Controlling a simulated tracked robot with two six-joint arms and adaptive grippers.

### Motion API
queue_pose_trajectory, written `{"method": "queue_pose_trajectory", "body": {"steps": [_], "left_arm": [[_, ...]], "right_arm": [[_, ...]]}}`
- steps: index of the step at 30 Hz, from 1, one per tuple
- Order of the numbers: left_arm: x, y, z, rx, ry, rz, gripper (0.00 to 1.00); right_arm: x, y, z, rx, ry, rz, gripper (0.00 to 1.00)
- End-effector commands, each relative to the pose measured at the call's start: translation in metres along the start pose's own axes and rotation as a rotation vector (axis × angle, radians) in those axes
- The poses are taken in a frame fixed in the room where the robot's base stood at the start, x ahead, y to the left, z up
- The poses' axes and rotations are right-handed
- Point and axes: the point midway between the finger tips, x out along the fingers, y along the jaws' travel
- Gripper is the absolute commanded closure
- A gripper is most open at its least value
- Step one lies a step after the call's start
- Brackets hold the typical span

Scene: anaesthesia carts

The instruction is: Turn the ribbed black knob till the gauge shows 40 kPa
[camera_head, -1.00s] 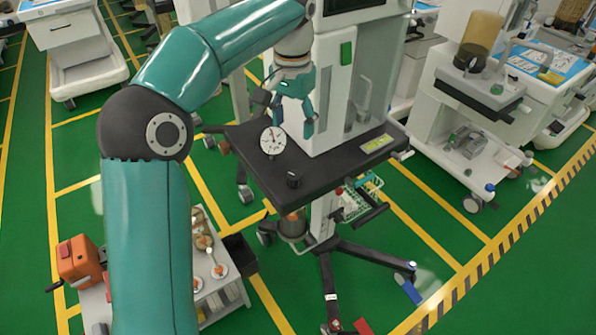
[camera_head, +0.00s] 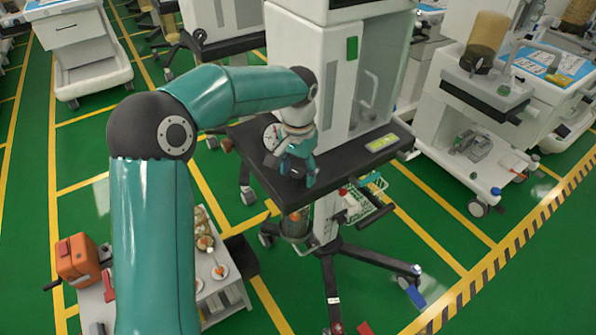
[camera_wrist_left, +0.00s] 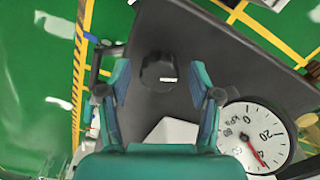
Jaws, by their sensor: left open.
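The black knob (camera_wrist_left: 160,72) with a white mark shows in the left wrist view, on the dark shelf of the cart. My left gripper (camera_wrist_left: 160,78) is open, with one finger on each side of the knob and gaps between. I cannot tell how far down the fingers reach. In the head view my left gripper (camera_head: 298,180) is over the shelf and hides the knob. The white round gauge (camera_wrist_left: 258,137) is to the right in the wrist view, its red needle pointing to the lower right; the exact reading is unclear. It is partly covered in the head view (camera_head: 270,135).
The dark shelf (camera_head: 345,160) juts from the white cart body (camera_head: 292,60), which rises just behind my gripper. A basket (camera_head: 360,205) hangs below the shelf. Another cart (camera_head: 470,120) stands to the right. Green floor lies around.

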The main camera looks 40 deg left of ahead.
Motion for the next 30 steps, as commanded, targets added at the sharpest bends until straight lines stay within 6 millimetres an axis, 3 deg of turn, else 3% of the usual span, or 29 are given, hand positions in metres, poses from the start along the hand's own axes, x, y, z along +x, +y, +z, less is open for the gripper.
{"method": "queue_pose_trajectory", "body": {"steps": [7, 17, 30], "left_arm": [[0.0002, -0.0001, 0.0001, -0.001, 0.0, 0.0, 0.4], [-0.0001, -0.0003, 0.0001, -0.001, 0.0, 0.0, 0.95], [-0.0006, -0.0007, 0.0001, -0.166, 0.001, 0.0, 0.96]], "right_arm": [[0.0, 0.0, 0.0, 0.0, 0.0, 0.0, 1.0], [0.0, 0.0, 0.0, 0.0, 0.0, 0.0, 1.0], [-0.0048, -0.0017, 0.0, 0.0, 0.0, 0.0, 1.0]]}}
